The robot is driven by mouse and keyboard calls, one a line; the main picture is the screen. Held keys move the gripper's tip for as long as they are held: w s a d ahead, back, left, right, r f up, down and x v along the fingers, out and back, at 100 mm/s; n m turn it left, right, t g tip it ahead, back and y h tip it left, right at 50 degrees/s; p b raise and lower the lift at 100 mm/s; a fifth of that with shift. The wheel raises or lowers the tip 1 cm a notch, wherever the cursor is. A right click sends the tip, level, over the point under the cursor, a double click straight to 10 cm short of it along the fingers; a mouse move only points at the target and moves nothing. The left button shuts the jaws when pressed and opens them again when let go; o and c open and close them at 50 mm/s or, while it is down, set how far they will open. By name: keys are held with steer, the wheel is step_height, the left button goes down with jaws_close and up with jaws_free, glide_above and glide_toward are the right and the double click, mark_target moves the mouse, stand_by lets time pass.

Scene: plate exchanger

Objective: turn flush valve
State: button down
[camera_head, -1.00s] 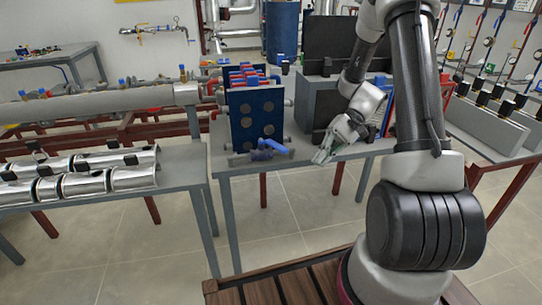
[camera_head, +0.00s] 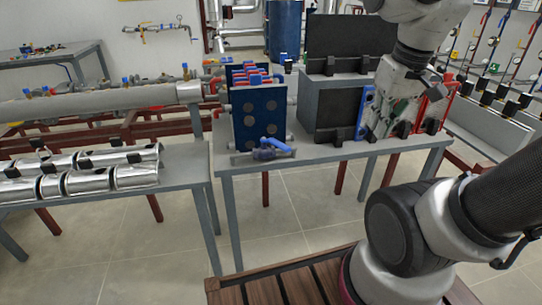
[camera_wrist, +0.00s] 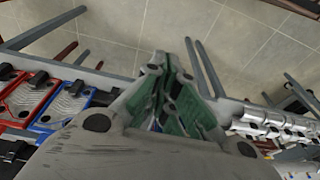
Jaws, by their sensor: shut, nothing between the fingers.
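A small valve with a blue handle (camera_head: 274,146) lies at the front edge of the table, at the foot of the plate exchanger (camera_head: 262,112), in the head view. I take it to be the flush valve. The exchanger has a dark blue front plate with round grey spots. My gripper (camera_head: 376,132) is to the right of the valve, clearly apart from it, over the table's right part. It points down and is shut and empty. In the wrist view my gripper's green-sided fingers (camera_wrist: 172,78) are together. I cannot make out the valve there.
A blue frame plate (camera_head: 364,112) and a red one (camera_head: 434,103) stand close around my gripper. A grey block with dark panels (camera_head: 338,110) stands between gripper and exchanger. Shiny cylinders (camera_head: 85,178) lie on the left table.

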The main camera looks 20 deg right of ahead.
steer(key=w+a+f+n+g+h, duration=0.3)
steer(key=w+a+f+n+g, duration=0.15)
steer(key=a+f+n, duration=0.45)
steer(key=n+t+h, duration=1.1)
steer(key=n+h, duration=0.2)
steer(key=n, duration=0.2)
glide_toward(275, 144)
steer(key=w+d+f, duration=0.2)
steer(key=d, duration=0.4)
steer(key=shift+w+d, duration=0.2)
steer(key=shift+d, duration=0.2)
steer(key=shift+f+g, duration=0.1)
steer(key=shift+g, duration=0.15)
